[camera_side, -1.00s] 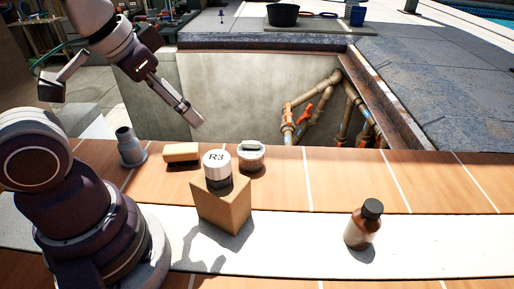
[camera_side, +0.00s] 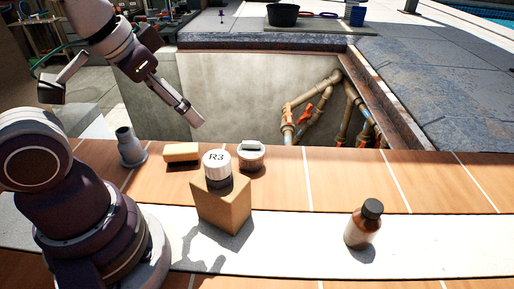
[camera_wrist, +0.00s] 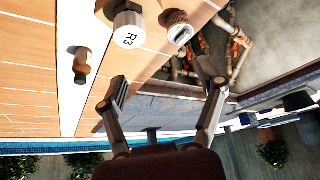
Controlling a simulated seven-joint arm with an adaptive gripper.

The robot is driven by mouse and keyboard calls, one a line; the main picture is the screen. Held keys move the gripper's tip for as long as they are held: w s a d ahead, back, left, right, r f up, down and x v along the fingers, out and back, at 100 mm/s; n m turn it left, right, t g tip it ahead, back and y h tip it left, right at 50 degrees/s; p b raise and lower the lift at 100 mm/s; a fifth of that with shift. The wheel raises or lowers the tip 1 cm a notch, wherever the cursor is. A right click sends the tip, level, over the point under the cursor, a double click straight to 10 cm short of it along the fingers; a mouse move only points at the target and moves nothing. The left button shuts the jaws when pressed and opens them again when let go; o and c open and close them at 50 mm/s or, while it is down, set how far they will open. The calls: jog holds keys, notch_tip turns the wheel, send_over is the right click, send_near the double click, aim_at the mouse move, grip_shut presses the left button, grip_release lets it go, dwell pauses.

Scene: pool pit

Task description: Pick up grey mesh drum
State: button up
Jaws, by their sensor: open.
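The grey mesh drum (camera_side: 251,156) seems to be the short round grey piece with a pale top and a raised bar across it. It stands upright on the wooden deck near the pit edge, and its top shows in the wrist view (camera_wrist: 179,30). Its mesh is too small to make out. My gripper (camera_side: 197,119) hangs above the pit's near side, up and left of the drum in the side view and apart from it. In the wrist view my gripper (camera_wrist: 162,78) has its two fingers spread with nothing between them.
A white-capped jar marked R3 (camera_side: 216,163) stands on a cardboard-coloured block (camera_side: 223,207) close before the drum. A tan block (camera_side: 182,153) and grey fitting (camera_side: 130,149) stand left. A brown bottle (camera_side: 363,226) stands right. The open pit (camera_side: 240,90) holds pipes (camera_side: 312,100).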

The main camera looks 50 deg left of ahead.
jog(key=o, duration=0.4)
jog(key=shift+o, duration=0.2)
jog(key=m+g, duration=0.6)
jog(key=m, duration=1)
send_over(251, 144)
notch_tip(251, 144, down, 9)
jog(key=shift+w+d+f, duration=0.1)
notch_tip(251, 144, down, 10)
jog(key=shift+f, duration=0.2)
